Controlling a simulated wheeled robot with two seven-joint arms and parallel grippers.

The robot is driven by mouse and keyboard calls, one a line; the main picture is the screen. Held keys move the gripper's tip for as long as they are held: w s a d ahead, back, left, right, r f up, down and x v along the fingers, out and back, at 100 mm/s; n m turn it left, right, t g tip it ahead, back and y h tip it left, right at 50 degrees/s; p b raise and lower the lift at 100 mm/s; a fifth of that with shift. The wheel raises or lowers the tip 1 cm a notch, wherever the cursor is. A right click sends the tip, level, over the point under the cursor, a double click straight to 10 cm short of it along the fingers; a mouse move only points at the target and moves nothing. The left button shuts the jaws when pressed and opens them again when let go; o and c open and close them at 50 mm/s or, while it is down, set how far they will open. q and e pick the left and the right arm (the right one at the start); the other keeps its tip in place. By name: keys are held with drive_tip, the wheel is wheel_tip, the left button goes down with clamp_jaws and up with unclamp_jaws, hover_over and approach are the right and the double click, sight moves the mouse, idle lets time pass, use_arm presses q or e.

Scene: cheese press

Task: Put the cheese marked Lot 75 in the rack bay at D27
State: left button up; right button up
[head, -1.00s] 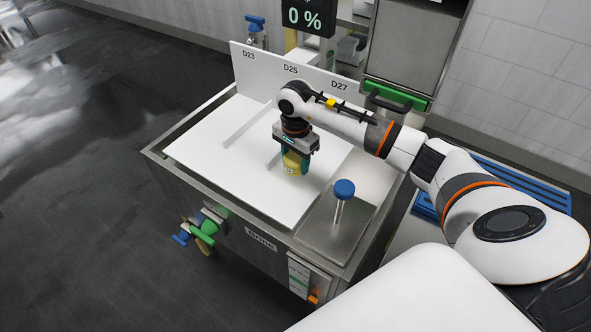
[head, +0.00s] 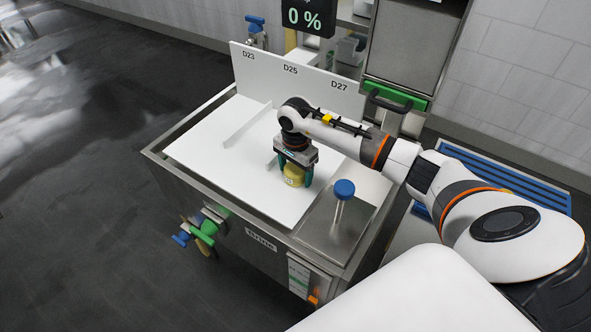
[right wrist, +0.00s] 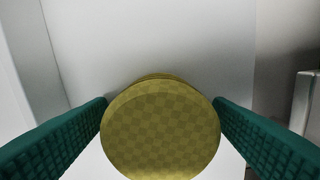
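The cheese (head: 293,179) is a small yellow round with a pale mark on its side, too small to read. It sits on the white rack surface (head: 215,150), near the front end of the second divider, on the D27 side. The D27 label (head: 339,86) is on the back panel. My right gripper (head: 296,180) is above the cheese, its green fingers open on either side of it. In the right wrist view the cheese's checkered top (right wrist: 160,130) lies between the two spread fingers (right wrist: 160,102). My left gripper is not in view.
A divider (head: 247,125) stands between the D23 and D25 bays. A blue-knobbed post (head: 343,190) rises from a steel plate at the front right. A green-trimmed cabinet with a dark handle (head: 390,100) stands behind. The D23 and D25 bays look clear.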

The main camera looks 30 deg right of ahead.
sight(295, 168)
wheel_tip(295, 168, up, 12)
drive_tip(key=shift+r, duration=0.15)
idle(0.5)
idle(0.4)
